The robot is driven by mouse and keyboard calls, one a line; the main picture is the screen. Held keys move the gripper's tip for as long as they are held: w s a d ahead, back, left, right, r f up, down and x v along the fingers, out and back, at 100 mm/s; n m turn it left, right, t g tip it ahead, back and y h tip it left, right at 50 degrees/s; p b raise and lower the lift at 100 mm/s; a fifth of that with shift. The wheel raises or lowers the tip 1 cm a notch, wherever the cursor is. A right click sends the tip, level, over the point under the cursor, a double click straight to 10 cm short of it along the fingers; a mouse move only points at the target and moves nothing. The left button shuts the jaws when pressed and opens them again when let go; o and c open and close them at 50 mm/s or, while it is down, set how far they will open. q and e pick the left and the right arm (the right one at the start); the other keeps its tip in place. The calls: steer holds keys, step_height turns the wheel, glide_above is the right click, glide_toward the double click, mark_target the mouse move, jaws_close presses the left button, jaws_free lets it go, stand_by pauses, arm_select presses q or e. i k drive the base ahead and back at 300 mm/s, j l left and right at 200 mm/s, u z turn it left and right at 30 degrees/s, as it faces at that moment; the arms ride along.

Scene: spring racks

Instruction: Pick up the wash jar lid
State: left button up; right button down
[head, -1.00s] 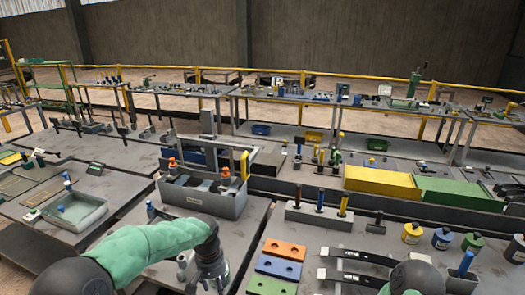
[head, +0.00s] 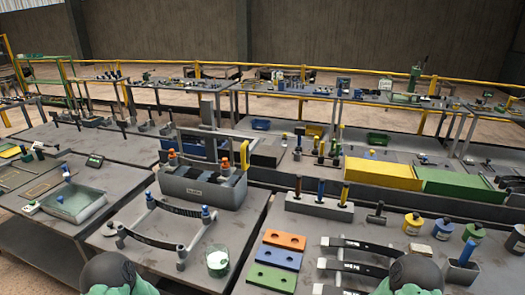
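A small pale jar with a whitish-green top (head: 217,261) stands on the near grey bench, right of a frame of dark curved bars. It looks like the wash jar, but I cannot be sure. I see no separate lid on or beside it. Neither of my grippers is in view. Only dark round joints and green links of my arms show along the bottom edge, at the left and right. Whether either gripper holds anything is hidden.
The dark curved-bar frame (head: 178,209) lies left of the jar. A grey bin (head: 205,190) stands behind. Orange (head: 284,239), blue (head: 277,257) and green (head: 270,279) plates lie to the right. A shallow basin (head: 75,204) is at left.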

mark_target(109, 230)
steer(key=u, duration=1.3)
